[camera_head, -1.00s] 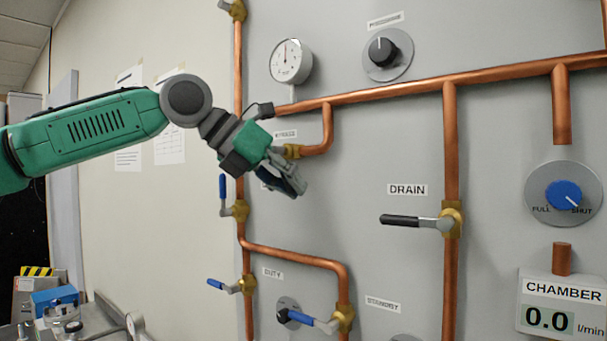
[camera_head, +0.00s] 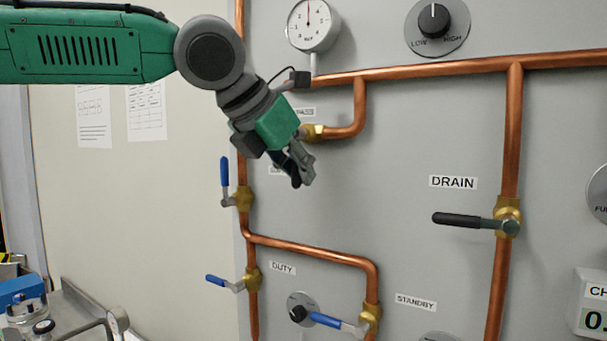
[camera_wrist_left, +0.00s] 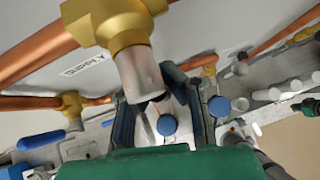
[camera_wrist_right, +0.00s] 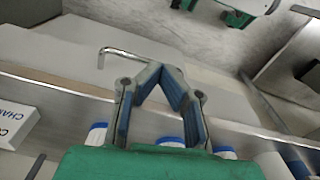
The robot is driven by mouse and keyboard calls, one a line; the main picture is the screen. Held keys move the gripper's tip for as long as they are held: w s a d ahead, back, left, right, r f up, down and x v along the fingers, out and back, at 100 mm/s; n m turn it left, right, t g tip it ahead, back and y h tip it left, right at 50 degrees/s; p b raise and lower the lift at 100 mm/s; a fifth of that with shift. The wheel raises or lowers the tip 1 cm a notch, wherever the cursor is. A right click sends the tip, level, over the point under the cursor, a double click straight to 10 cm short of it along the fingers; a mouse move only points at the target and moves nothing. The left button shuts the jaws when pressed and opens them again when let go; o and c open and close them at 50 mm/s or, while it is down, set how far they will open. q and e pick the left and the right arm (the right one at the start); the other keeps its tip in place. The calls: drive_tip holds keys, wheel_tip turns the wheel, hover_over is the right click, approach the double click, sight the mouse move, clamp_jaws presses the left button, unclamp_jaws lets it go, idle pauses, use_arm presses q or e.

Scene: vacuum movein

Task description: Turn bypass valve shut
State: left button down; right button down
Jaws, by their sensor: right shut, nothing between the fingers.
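The bypass valve's brass body (camera_head: 313,132) sits on the short copper branch below the gauge in the head view; its label is partly covered. My left gripper (camera_head: 302,170) hangs just below and in front of this valve. The valve's lever is hidden there. In the left wrist view, a large brass valve body (camera_wrist_left: 115,20) with a grey metal stem (camera_wrist_left: 140,72) reaches down to my left gripper's fingers (camera_wrist_left: 160,100). The stem's end overlaps the fingertips; whether they clamp it is unclear. My right gripper (camera_wrist_right: 155,72), in the right wrist view, is shut and empty, away from the panel.
Blue-handled valves (camera_head: 243,198) stand below left on the vertical pipe. The drain valve's black lever (camera_head: 470,220) points left. A pressure gauge (camera_head: 313,24) and a LOW/HIGH knob (camera_head: 434,20) are above. A hooked metal rod (camera_wrist_right: 125,52) lies beyond the right gripper.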

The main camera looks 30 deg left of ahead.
use_arm(q)
drive_tip(key=shift+s+d+r, duration=0.1)
drive_tip(key=shift+r, duration=0.1)
use_arm(e)
drive_tip(key=shift+d, duration=0.1)
use_arm(q)
drive_tip(key=c, duration=2)
unclamp_jaws()
drive_tip(key=o, duration=0.4)
drive_tip(key=shift+s, duration=0.3)
drive_tip(key=shift+o, duration=0.2)
drive_tip(key=shift+s+a+r, duration=0.15)
drive_tip(key=shift+s+a, duration=0.3)
drive_tip(key=shift+s, duration=0.15)
drive_tip(key=shift+w+a, duration=0.15)
drive_tip(key=shift+w, duration=0.3)
drive_tip(key=v, duration=1.2)
drive_tip(key=shift+s+d, duration=0.3)
drive_tip(key=shift+s, duration=0.1)
use_arm(e)
drive_tip(key=shift+s+r, duration=0.15)
drive_tip(key=shift+s, duration=0.25)
